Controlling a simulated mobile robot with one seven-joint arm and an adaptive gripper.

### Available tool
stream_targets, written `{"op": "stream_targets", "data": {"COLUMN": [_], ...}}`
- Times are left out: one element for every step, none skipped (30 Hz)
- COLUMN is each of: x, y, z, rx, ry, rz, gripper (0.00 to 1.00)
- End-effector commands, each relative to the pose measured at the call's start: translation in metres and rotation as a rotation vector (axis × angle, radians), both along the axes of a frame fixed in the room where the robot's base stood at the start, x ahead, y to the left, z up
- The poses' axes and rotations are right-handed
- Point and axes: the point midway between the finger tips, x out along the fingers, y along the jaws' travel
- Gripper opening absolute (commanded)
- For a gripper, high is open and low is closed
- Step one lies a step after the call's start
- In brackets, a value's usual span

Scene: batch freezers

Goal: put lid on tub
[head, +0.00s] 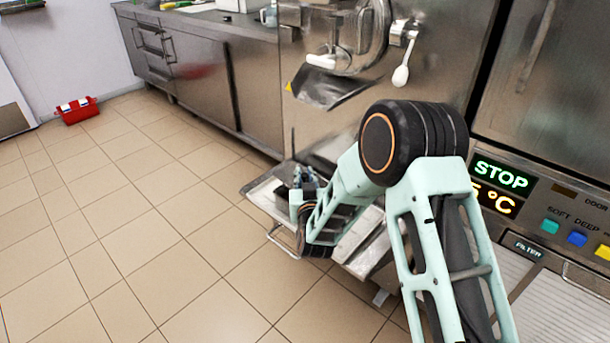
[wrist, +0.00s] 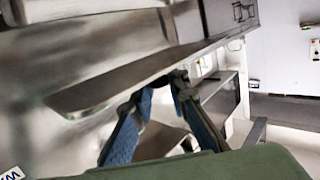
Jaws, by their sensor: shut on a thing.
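My gripper (head: 307,176) is low over the metal shelf (head: 265,192) at the front of the batch freezer. In the wrist view its two blue fingers (wrist: 165,84) lean toward each other, with their tips close together in front of metal surfaces. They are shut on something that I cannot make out. A thin dark upright edge stands near the gripper in the head view; I cannot tell what it belongs to. I cannot pick out the lid or the tub for certain in either view. My arm hides part of the shelf.
Above the gripper, a metal chute (head: 330,92) and a white-knobbed lever (head: 401,76) stick out from the freezer (head: 445,60). A steel counter (head: 200,70) runs along the back left. A red box (head: 76,110) sits on the floor. The tiled floor at left is clear.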

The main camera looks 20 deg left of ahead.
Motion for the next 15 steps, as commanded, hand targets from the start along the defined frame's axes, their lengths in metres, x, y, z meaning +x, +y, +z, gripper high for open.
{"op": "stream_targets", "data": {"x": [0.000,0.000,0.000,0.000,0.000,0.000,0.000,0.000,0.000,0.000,0.000,0.000,0.000,0.000,0.000], "y": [0.000,0.000,-0.001,-0.001,-0.001,-0.001,-0.001,-0.001,-0.001,-0.001,-0.001,-0.001,0.000,0.000,0.000], "z": [-0.006,-0.008,-0.012,-0.014,-0.017,-0.021,-0.024,-0.027,-0.031,-0.034,-0.037,-0.043,-0.046,-0.048,-0.051], "rx": [0.000,-0.001,0.000,0.000,0.000,0.000,0.001,0.000,0.000,0.000,0.000,0.001,0.001,0.001,0.000], "ry": [0.001,0.001,0.002,0.002,0.001,0.001,0.000,0.001,0.001,0.001,0.001,0.000,-0.001,-0.001,-0.001], "rz": [0.000,-0.001,-0.001,-0.001,-0.001,-0.001,-0.001,-0.001,-0.001,-0.001,-0.001,-0.001,-0.001,0.000,0.000], "gripper": [0.00,0.00,0.00,0.00,0.00,0.00,0.00,0.00,0.00,0.00,0.00,0.00,0.00,0.00,0.00]}}
